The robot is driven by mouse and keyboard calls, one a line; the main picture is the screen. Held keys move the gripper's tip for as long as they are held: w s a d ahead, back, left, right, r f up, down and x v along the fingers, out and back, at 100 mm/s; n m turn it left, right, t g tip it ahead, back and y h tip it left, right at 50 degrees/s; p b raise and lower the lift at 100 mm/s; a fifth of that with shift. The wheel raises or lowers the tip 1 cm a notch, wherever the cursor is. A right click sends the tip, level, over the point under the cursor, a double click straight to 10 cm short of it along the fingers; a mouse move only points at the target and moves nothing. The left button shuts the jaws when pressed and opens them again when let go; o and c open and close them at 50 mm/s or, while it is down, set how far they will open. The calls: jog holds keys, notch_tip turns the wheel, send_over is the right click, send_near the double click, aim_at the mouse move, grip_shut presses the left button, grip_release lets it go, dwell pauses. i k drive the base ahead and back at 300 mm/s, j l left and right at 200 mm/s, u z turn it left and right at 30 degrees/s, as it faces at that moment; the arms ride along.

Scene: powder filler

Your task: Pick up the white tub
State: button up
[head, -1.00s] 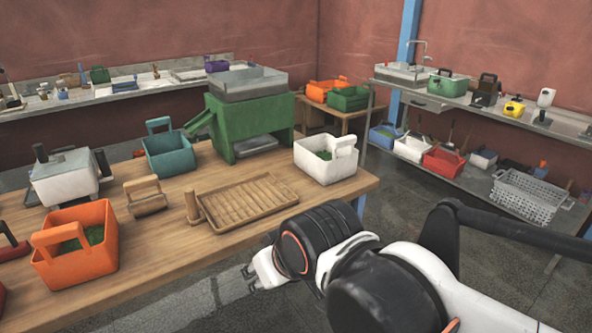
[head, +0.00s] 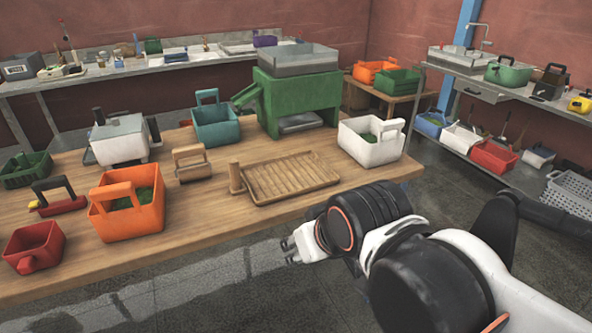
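A white tub (head: 370,152) with a handle and green contents stands upright near the right end of the wooden table (head: 215,218). My gripper (head: 287,250) is in front of the table's near edge, left of and nearer than the tub, and apart from it. Its small fingers look spread, with nothing between them. Another white tub (head: 461,138) sits on the lower shelf of the rack at the right.
A ribbed wooden tray (head: 290,180) lies left of the white tub, and a green machine (head: 298,105) stands behind. An orange tub (head: 127,215), a teal tub (head: 215,128) and a white lidded box (head: 118,145) share the table. Floor shows before the table.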

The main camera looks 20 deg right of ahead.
aim_at(371, 141)
jog(key=i+l, duration=0.1)
jog(key=l, duration=0.3)
jog(key=i+l, duration=0.1)
jog(key=l, duration=0.35)
jog(key=i+l, duration=0.1)
jog(key=l, duration=0.3)
jog(key=i+l, duration=0.1)
jog(key=l, duration=0.3)
